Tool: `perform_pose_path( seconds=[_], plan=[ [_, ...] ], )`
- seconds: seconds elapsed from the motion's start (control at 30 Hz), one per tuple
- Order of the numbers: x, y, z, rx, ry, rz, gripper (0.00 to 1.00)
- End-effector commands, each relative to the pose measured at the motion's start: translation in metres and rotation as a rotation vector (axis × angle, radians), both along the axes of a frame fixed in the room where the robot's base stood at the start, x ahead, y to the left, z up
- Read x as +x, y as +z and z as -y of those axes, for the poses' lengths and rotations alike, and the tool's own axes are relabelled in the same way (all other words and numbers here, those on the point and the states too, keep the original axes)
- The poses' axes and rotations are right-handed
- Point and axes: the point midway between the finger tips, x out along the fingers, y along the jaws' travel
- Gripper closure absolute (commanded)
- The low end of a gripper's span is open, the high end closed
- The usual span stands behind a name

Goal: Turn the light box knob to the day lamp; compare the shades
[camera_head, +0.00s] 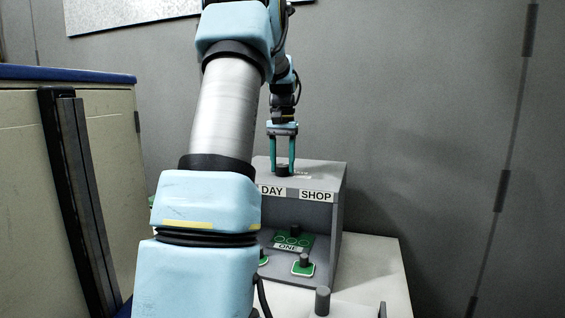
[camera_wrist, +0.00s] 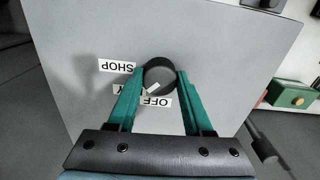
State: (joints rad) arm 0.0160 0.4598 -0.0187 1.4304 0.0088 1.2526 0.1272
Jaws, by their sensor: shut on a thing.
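The grey light box (camera_head: 337,222) stands on a white table, with DAY and SHOP labels along its front top edge. Its dark round knob (camera_head: 284,171) is on the top face. My gripper (camera_head: 283,168) points straight down with its green fingers closed on the knob. In the wrist view the fingers grip the knob (camera_wrist: 158,66) from both sides. Labels SHOP and OFF, and a third partly hidden one, lie around it; a pale pointer mark shows at the knob, but its exact setting is unclear. Inside the box, a green card marked ONE (camera_head: 290,244) and green-based pieces (camera_head: 303,266) are visible.
A dark grey cylinder (camera_head: 322,300) stands on the white table (camera_head: 382,262) in front of the box. A cream cabinet (camera_head: 110,150) with a blue top stands at the left. A grey wall (camera_head: 420,120) is behind. My arm hides the box's left part.

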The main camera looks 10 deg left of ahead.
Motion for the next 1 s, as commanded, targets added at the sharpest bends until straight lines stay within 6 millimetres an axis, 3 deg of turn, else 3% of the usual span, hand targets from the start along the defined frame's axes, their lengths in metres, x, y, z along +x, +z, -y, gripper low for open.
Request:
perform_pose_path(
  seconds=[0.57,0.6,0.83,1.0],
  plan=[
    [0.0013,0.0012,0.0,0.0,-0.038,0.006,1.0],
    [0.0013,0.0013,0.0,0.0,-0.038,0.006,0.47],
    [0.0007,0.0007,0.0,-0.001,-0.037,0.003,0.21],
    [0.0005,0.0004,0.0001,0.0,-0.037,0.002,0.19]
  ],
)
